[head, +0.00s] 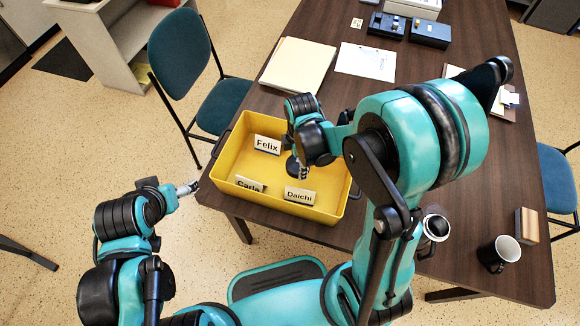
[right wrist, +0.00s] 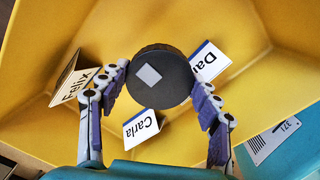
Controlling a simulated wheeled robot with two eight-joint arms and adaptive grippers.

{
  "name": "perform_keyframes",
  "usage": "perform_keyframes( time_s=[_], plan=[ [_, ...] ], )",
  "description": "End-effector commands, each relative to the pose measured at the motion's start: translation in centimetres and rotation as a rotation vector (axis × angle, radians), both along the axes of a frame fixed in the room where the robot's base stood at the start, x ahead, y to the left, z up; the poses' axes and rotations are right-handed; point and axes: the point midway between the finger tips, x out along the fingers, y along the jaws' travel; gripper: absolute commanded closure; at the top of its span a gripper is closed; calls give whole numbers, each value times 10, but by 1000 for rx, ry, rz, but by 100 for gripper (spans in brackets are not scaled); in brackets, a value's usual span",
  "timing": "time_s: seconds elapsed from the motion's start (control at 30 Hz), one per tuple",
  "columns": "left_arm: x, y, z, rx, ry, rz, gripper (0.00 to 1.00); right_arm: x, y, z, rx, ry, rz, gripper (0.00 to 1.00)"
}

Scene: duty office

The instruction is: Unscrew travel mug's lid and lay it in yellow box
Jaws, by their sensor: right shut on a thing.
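The yellow box (head: 228,160) stands on the dark table's left front part and also fills the right wrist view (right wrist: 130,20). My right gripper (head: 302,172) reaches down into it. In the right wrist view its fingers (right wrist: 161,78) are shut on the round dark lid (right wrist: 165,88), which has a pale square on top. The lid is over the box; whether it touches the floor is unclear. The travel mug (head: 436,227) stands on the table at right, partly behind my right arm. My left gripper (head: 188,188) is left of the box, apart from it; its opening is too small to judge.
Name cards Felix (head: 267,145), Carla (head: 250,183) and Daichi (head: 299,195) are in the box around the lid. A black mug (head: 497,255) and a wooden block (head: 527,226) stand right. Papers (head: 366,62) lie behind. A chair (head: 180,55) is left.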

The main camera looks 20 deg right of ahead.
Motion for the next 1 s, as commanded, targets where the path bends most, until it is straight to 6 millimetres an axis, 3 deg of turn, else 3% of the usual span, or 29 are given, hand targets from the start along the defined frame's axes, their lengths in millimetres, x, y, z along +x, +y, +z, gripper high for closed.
perform_keyframes(
  time_s=[0.1,0.3,0.43,0.63,1.0],
  plan=[
    [0,0,-13,0,0,0,19,24,8,-19,0,0,1,71],
    [0,0,-18,0,0,0,19,43,13,-28,0,0,-1,71],
    [0,0,-23,0,0,0,19,44,13,-37,0,1,-2,71],
    [0,0,-39,0,0,0,19,43,13,-68,0,0,-2,71],
    [0,0,-41,0,0,0,19,43,13,-71,0,0,-2,71]
  ],
)
